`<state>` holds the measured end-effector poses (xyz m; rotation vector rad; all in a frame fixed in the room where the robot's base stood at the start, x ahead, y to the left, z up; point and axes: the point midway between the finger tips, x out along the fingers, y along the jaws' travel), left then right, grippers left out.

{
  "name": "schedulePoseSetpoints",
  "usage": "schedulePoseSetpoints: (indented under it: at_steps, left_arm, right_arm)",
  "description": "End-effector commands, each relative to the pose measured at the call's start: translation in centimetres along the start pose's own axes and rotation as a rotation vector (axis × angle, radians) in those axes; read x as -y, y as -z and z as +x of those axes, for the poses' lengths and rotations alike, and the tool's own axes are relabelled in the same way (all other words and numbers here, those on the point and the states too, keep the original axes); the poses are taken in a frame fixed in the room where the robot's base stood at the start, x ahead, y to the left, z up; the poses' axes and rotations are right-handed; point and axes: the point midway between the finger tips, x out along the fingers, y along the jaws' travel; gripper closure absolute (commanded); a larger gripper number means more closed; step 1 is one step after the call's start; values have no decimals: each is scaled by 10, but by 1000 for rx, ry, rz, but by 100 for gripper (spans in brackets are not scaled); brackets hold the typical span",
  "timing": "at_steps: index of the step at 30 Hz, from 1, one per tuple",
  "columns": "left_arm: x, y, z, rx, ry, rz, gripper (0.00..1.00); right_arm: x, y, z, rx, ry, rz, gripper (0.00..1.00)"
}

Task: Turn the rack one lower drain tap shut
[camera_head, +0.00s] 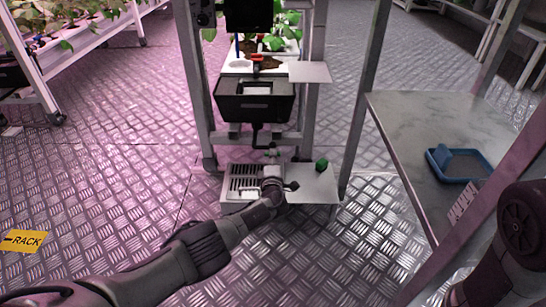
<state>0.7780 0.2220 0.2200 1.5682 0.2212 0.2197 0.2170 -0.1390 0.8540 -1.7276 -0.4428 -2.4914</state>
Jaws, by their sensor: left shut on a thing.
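The rack stands in the middle of the head view, with a black trough (254,108) and a dark drain pipe (257,136) coming down below it. The lower drain tap (272,151) shows as a small greyish piece just above my left gripper. My left gripper (272,171) reaches in from the lower left and is shut on the tap at the rack's foot. The gripper hides most of the tap, so I cannot tell its handle angle. My right gripper is out of view; only part of my right arm shows at the right edge.
A drain grate (243,178) lies left of the gripper. A pale plate (315,186) with a small green object (321,165) lies to its right. A metal table (455,125) with a blue tray (459,165) stands at right. Open floor lies at left.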

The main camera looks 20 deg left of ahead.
Motion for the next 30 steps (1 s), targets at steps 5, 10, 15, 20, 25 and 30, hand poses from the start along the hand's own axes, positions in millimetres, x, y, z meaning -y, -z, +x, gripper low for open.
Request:
schedulePoseSetpoints:
  at_steps: [5,10,15,20,25,30]
  left_arm:
    - [0,0,0,0,0,9,100]
    - [0,0,0,0,0,9,100]
    - [0,0,0,0,0,9,71]
    - [0,0,0,0,0,8,60]
    - [0,0,0,0,0,7,60]
    - [3,-1,-4,2,3,5,60]
  right_arm:
    - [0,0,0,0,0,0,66]
    - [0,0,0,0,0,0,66]
    - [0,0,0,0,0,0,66]
    - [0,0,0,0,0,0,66]
    - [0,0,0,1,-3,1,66]
    - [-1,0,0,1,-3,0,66]
